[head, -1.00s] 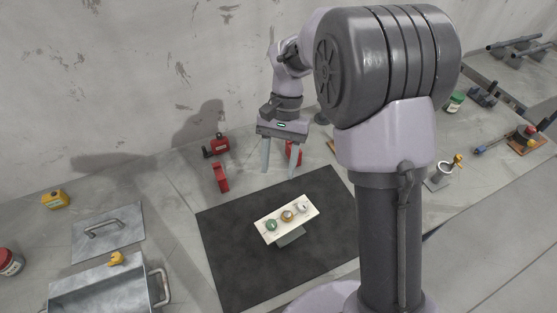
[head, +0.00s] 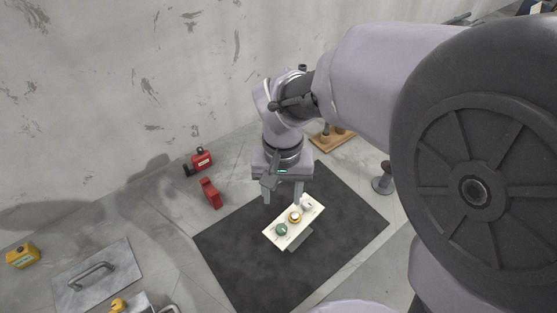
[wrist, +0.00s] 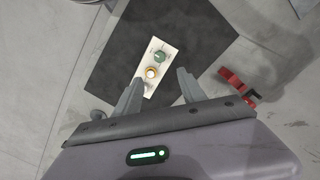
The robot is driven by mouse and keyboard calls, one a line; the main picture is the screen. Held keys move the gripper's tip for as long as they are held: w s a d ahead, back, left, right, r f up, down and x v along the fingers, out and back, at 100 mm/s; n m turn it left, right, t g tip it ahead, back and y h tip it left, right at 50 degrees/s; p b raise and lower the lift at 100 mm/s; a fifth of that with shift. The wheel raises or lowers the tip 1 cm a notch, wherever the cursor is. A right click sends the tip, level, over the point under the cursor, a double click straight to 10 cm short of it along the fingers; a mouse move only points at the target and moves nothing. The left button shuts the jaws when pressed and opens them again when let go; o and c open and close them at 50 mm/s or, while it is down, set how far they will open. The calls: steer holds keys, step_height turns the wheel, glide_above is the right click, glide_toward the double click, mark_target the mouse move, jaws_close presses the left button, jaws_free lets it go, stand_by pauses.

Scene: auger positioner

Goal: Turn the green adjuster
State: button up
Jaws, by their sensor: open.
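The green adjuster (head: 281,229) is a round knob at the near left end of a cream panel (head: 272,236) on a dark mat. A yellow-orange knob (head: 295,217) sits mid-panel and a pale knob (head: 307,205) at the far end. In the wrist view, the green adjuster (wrist: 160,57) is beyond my fingertips, with the yellow-orange knob (wrist: 152,72) nearer. My gripper (head: 284,200) is open and empty, above the far part of the panel and apart from the green adjuster.
The dark mat (head: 240,265) around the panel is clear. Red objects (head: 211,194) stand to its left, a metal lid with a handle (head: 92,278) lies farther left, and a grey post (head: 383,180) stands at right. A wooden board (head: 332,138) lies behind.

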mark_target(281, 228)
step_height(281, 228, down, 15)
steer(key=b, duration=0.4)
steer(key=shift+r+b, duration=0.15)
steer(key=shift+b, duration=0.25)
